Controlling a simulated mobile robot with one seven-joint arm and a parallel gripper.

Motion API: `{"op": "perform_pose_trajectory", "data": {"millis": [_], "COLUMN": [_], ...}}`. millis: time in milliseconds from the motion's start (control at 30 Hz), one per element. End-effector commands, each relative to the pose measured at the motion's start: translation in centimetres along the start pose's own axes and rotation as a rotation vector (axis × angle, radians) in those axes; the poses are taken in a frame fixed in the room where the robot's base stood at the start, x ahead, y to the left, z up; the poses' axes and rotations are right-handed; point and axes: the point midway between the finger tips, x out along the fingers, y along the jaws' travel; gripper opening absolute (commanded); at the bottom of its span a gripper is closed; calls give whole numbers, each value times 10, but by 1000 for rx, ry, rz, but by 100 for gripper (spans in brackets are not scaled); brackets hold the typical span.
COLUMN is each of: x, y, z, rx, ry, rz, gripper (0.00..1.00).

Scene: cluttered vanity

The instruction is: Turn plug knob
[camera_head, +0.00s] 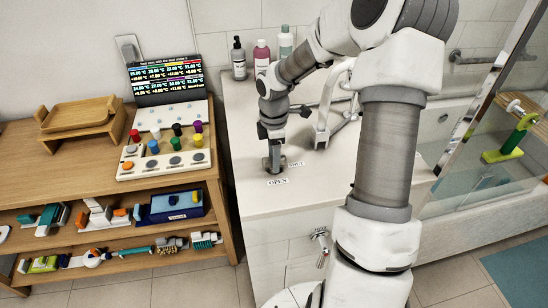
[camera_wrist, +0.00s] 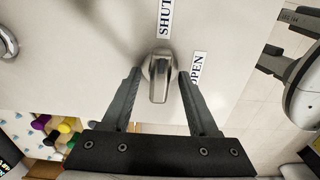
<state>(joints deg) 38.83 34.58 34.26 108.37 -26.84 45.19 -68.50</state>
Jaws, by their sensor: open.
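The plug knob (camera_wrist: 158,88) is a small silver lever on the white counter (camera_head: 240,130). In the wrist view its long part points down the picture toward my gripper's palm. A SHUT label (camera_wrist: 165,18) is above it and an OPEN label (camera_wrist: 198,75) is to its right. My gripper (camera_wrist: 160,75) is open, with one dark finger on each side of the knob; a small gap shows on both sides. In the head view my gripper (camera_head: 272,162) points down at the counter by the labels and mostly hides the knob.
A curved faucet (camera_head: 325,115) stands behind and right of my gripper. Several bottles (camera_head: 262,55) line the wall. A wooden shelf unit (camera_head: 205,180) with a knob panel (camera_head: 130,172) stands left. A glass screen (camera_head: 500,110) and tub are right. The counter's front left is clear.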

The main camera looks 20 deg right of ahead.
Motion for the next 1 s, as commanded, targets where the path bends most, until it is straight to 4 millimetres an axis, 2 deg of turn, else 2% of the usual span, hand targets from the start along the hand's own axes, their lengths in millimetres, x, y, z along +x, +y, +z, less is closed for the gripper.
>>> {"op": "perform_pose_trajectory", "data": {"millis": [233,267,500,567,600,1000], "x": [1,1,1,1,1,0], "y": [0,0,0,0,0,0], "z": [0,0,0,0,0,0], "rx": [0,0,0,1,1,33], "ry": [0,0,0,0,0,0], "rz": [0,0,0,0,0,0], "gripper": [60,56,13,2,0,0]}}
